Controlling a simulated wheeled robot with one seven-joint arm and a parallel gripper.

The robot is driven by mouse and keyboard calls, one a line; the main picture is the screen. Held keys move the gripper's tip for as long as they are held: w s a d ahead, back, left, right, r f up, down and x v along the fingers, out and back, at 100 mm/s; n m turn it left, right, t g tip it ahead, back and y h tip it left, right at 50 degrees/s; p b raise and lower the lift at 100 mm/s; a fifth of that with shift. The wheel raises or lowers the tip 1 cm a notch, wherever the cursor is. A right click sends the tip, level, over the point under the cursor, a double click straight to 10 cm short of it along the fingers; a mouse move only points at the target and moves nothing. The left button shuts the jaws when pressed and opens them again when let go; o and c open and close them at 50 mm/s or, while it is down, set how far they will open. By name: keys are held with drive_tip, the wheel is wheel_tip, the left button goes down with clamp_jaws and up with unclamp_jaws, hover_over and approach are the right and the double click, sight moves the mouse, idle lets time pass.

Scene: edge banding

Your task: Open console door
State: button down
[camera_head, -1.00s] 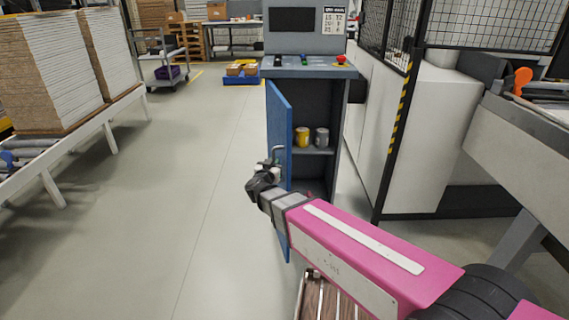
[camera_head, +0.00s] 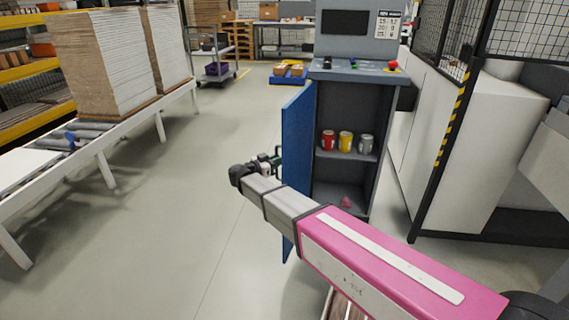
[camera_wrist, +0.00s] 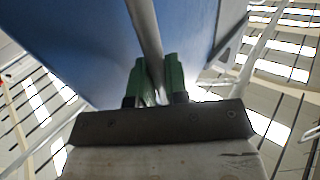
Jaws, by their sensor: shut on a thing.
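The grey console (camera_head: 362,60) stands upright ahead of me. Its blue door (camera_head: 297,150) is swung wide open on the left side, so the inside shows. My gripper (camera_head: 276,160) is at the outer face of the door, at the handle. In the wrist view the green fingers (camera_wrist: 159,80) are closed around the grey bar of the door handle (camera_wrist: 146,35), with the blue door panel (camera_wrist: 90,45) behind it. The handle is mostly hidden by my gripper in the head view.
Inside the console, a red, a yellow and a grey can (camera_head: 366,144) stand on the shelf, with a small pink thing (camera_head: 346,202) below. A mesh fence (camera_head: 455,110) stands at right. A roller conveyor (camera_head: 95,132) with board stacks runs along the left. The floor between is clear.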

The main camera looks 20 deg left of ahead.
drive_tip(key=shift+a, duration=0.3)
drive_tip(key=c, duration=1.1)
unclamp_jaws()
drive_tip(key=shift+c, duration=0.2)
drive_tip(key=v, duration=1)
drive_tip(key=shift+s+a, duration=0.3)
